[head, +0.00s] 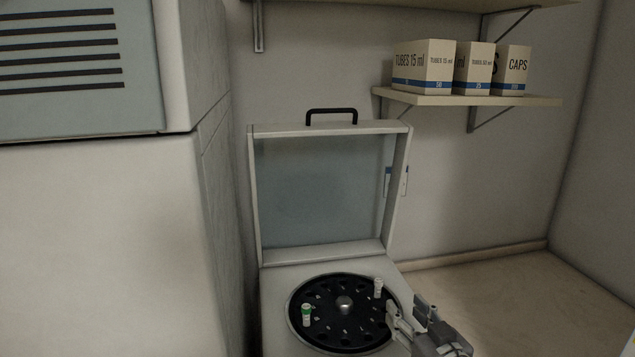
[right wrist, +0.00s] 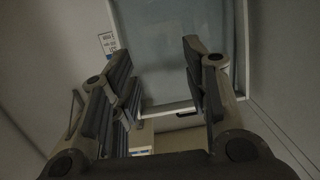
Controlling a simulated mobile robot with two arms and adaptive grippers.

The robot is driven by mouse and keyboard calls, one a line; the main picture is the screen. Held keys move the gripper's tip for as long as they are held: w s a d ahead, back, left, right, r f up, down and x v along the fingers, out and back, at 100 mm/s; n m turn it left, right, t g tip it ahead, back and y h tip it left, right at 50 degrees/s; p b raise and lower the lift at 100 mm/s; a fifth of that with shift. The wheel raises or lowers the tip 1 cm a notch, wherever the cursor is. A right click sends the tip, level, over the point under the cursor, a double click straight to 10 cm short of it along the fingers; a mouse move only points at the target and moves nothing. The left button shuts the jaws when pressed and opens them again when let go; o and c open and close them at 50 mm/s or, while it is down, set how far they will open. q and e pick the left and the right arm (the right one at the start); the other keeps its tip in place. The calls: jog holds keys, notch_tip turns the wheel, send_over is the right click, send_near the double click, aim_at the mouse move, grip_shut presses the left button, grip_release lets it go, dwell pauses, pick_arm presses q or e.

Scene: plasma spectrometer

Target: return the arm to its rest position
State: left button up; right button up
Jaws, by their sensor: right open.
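My right gripper (head: 402,318) is at the lower right of the head view, at the right edge of the black round rotor (head: 345,336) of the open centrifuge-like device. In the right wrist view the right gripper (right wrist: 160,90) has its fingers wide apart with nothing between them. Beyond them is the raised lid (right wrist: 170,45). The lid (head: 320,195) stands upright in the head view. A tube with a green band (head: 306,314) sits at the rotor's left, and a white-capped tube (head: 378,288) at its upper right. My left gripper is not in view.
A large pale cabinet (head: 90,230) with a vent fills the left. A wall shelf (head: 480,100) holds boxes, one labelled "TUBES 15 ml" (head: 424,66) and one "CAPS" (head: 513,70). The counter (head: 510,295) at the right is clear.

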jog(key=s+d+f+m+g+h, duration=0.1)
jog(key=s+f+g, duration=0.2)
jog(key=s+f, duration=0.45)
jog(key=s+d+f+g+h, duration=0.1)
jog(key=s+f+g+h, duration=0.15)
jog(key=s+f, duration=0.5)
jog(key=s+d+f+g, duration=0.1)
jog(key=s+f+g, duration=0.3)
jog(key=s, duration=0.6)
jog(key=s+f+g, duration=0.3)
jog(key=s+f, duration=0.1)
jog(key=s, duration=0.5)
notch_tip(320, 180, down, 32)
jog(key=g+b, duration=0.2)
jog(key=b, duration=0.4)
pick_arm(q)
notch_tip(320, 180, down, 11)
jog(key=b, duration=0.5)
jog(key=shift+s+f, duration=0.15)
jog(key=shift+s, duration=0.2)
pick_arm(e)
jog(key=s+d+f, duration=0.3)
jog(key=s+f, duration=1.4)
jog(key=f, duration=0.4)
jog(key=shift+s+n+g, duration=0.3)
jog(key=shift+s+g, duration=0.05)
jog(key=shift+d+h, duration=0.1)
jog(key=shift+h, duration=0.15)
